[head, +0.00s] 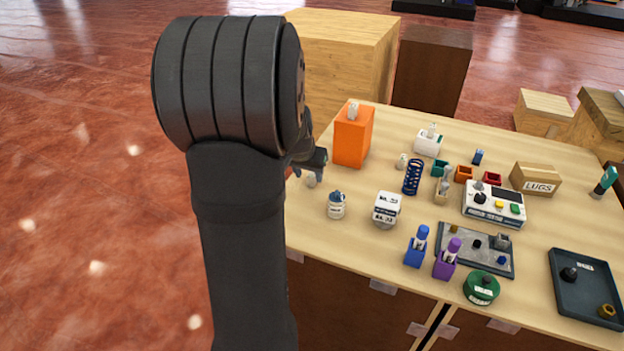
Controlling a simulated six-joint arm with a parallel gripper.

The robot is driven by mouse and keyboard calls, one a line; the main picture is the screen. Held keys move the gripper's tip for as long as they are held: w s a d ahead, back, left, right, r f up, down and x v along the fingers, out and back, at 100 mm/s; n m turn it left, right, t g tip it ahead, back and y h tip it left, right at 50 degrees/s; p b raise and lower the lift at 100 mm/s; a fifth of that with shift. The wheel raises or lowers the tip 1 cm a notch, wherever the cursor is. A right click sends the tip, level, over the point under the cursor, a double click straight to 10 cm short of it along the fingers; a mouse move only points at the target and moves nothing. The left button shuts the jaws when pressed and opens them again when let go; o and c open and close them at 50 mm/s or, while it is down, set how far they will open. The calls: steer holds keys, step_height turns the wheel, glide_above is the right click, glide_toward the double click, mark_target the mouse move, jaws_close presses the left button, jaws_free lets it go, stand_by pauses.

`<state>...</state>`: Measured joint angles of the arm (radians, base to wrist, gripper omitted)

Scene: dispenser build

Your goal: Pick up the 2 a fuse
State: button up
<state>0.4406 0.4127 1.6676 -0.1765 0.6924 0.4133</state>
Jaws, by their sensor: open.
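My gripper (311,168) is partly hidden behind my dark arm, at the left edge of the table. It is open, beside the lower left of a tall orange box (350,138). A small pale object (310,181) shows just below the gripper; what it is cannot be told. A small pale piece (353,111) shows at the top of the orange box. A white box (428,145) farther back also has a pale piece (433,130) at its top. No label reading 2 A is legible, so I cannot tell which thing is the fuse.
A blue spring (412,177), a white device (492,207), a grey tray (462,258) and a dark tray (571,305) fill the middle and right.

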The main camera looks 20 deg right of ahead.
mark_target(312, 179)
steer(key=shift+x, duration=1.2)
jaws_close()
steer(key=shift+r, duration=0.1)
